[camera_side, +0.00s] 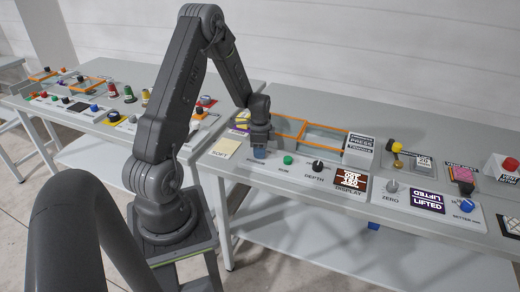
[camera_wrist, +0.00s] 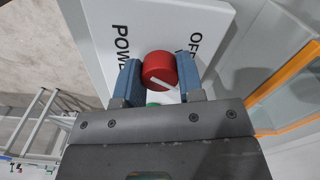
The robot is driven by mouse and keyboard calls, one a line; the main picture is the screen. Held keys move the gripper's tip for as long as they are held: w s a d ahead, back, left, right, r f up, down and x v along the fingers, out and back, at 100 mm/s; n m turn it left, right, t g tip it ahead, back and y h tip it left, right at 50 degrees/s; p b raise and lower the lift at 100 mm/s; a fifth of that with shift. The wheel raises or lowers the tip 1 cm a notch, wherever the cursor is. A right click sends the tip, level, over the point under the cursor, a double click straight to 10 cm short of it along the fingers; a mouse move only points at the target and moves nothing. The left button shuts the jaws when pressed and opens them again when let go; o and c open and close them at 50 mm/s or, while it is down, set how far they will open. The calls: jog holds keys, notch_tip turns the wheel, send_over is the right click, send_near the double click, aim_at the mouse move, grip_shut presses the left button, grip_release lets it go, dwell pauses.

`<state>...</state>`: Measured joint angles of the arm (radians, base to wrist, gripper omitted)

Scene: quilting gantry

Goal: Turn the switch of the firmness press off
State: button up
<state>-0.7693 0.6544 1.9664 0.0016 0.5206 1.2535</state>
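The firmness press panel (camera_side: 270,169) runs along the front of the right table. My gripper (camera_side: 259,153) is down at its left end, hiding the switch in the side view. In the wrist view the red round switch knob (camera_wrist: 159,70) sits between the blue fingers of my gripper (camera_wrist: 160,80). Both fingers appear to meet its sides.
A green RUN button (camera_side: 288,160) and black DEPTH knob (camera_side: 318,165) lie right of my gripper. Behind are orange-framed trays (camera_side: 325,140) and a white press block (camera_side: 358,150). A SOFT card (camera_side: 225,148) lies left. Another table (camera_side: 95,85) stands farther left.

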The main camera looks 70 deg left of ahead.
jog(key=c, duration=0.4)
jog(key=shift+n, duration=0.4)
jog(key=n, duration=1.1)
dwell(0.5)
jog(key=o, duration=0.9)
jog(key=shift+o, duration=0.2)
notch_tip(320, 180, up, 14)
